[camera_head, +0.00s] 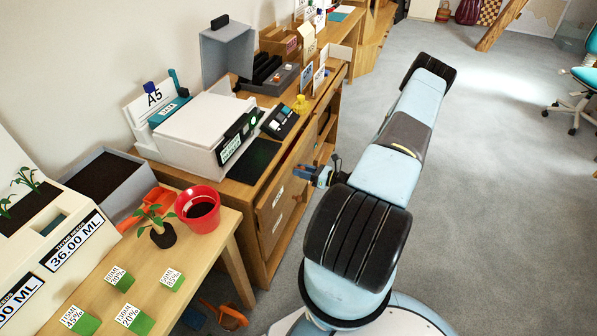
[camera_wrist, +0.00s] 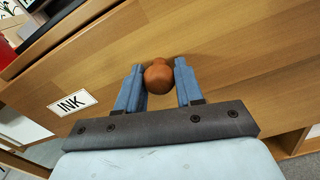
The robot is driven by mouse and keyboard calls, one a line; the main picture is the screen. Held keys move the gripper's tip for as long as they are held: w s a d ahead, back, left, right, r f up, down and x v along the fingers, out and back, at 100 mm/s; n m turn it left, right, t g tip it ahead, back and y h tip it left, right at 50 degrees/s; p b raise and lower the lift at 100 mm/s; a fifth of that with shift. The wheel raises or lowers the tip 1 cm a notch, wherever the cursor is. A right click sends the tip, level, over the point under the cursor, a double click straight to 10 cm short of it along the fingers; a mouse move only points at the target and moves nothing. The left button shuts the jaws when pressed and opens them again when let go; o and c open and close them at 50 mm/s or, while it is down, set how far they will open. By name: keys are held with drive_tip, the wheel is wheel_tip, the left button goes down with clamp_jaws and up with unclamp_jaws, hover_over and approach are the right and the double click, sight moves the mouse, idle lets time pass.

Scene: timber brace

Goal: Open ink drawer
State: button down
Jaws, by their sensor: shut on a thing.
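The ink drawer (camera_wrist: 215,50) has a plain wooden front with a white "INK" label (camera_wrist: 73,102), left of its round brown knob (camera_wrist: 158,77) in the wrist view. My gripper (camera_wrist: 158,84) has its two blue fingers on either side of the knob, shut on it. In the head view my gripper (camera_head: 322,176) is at the front of the wooden cabinet (camera_head: 272,248), and the knob is hidden there. I cannot tell whether the drawer front stands out from the cabinet at all.
A white printer (camera_head: 200,130) and a small card terminal (camera_head: 280,121) stand on the cabinet top. A table with a red pot (camera_head: 198,209) and a potted seedling (camera_head: 160,232) is at the near left.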

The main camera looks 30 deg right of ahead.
drive_tip(key=v, duration=2.3)
drive_tip(key=shift+f, duration=0.2)
drive_tip(key=shift+a, duration=0.15)
drive_tip(key=c, duration=1.1)
unclamp_jaws()
drive_tip(key=o, duration=0.3)
drive_tip(key=shift+r, duration=0.1)
drive_tip(key=v, duration=1.3)
drive_tip(key=shift+s+d, duration=0.25)
drive_tip(key=shift+d, duration=0.1)
